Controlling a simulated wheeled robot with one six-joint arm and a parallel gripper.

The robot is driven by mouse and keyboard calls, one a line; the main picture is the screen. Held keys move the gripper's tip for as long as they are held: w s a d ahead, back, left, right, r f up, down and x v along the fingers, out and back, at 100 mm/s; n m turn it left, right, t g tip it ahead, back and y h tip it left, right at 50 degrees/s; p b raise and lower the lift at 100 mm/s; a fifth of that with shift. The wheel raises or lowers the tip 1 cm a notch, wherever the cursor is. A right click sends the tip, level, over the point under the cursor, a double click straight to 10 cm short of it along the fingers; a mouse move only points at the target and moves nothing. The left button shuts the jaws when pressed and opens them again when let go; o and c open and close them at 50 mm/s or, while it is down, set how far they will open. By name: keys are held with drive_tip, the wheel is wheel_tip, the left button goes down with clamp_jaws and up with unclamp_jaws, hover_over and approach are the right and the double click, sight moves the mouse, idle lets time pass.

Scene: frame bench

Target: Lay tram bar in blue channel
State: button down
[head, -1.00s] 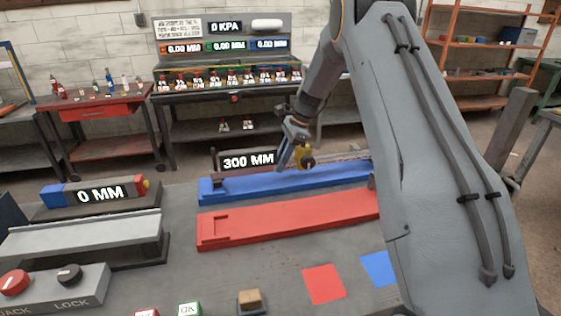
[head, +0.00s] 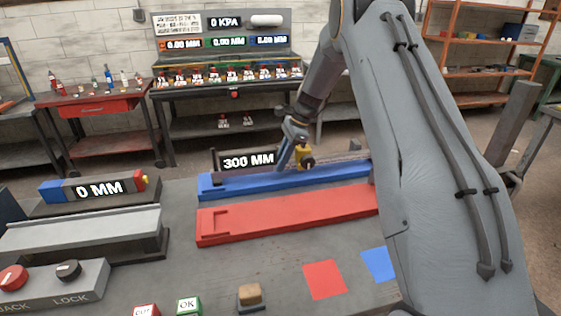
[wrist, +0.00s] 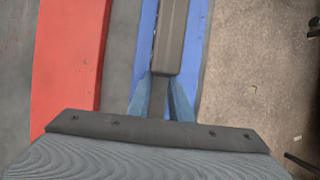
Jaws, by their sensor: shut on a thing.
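The tram bar is a long dark grey bar; in the wrist view (wrist: 170,35) it runs away from my fingers, with blue on both sides. My gripper (wrist: 163,78) is shut on its near end part. In the head view my gripper (head: 284,165) is over the blue channel (head: 265,185), and the bar (head: 338,160) lies lengthwise along it. I cannot tell whether the bar rests on the channel floor or is held just above it. My arm hides the channel's right end.
A red channel (head: 290,216) lies parallel in front of the blue one. A 300 MM display (head: 248,160) stands behind. A grey rail (head: 85,230) and a JACK/LOCK box (head: 75,285) are at left. Red (head: 325,280) and blue (head: 378,265) patches lie flat in front.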

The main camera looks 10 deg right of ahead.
drive_tip(key=c, duration=1.5)
unclamp_jaws()
drive_tip(key=shift+c, duration=0.2)
drive_tip(key=shift+b+v, duration=1.25)
drive_tip(key=shift+v, duration=2.6)
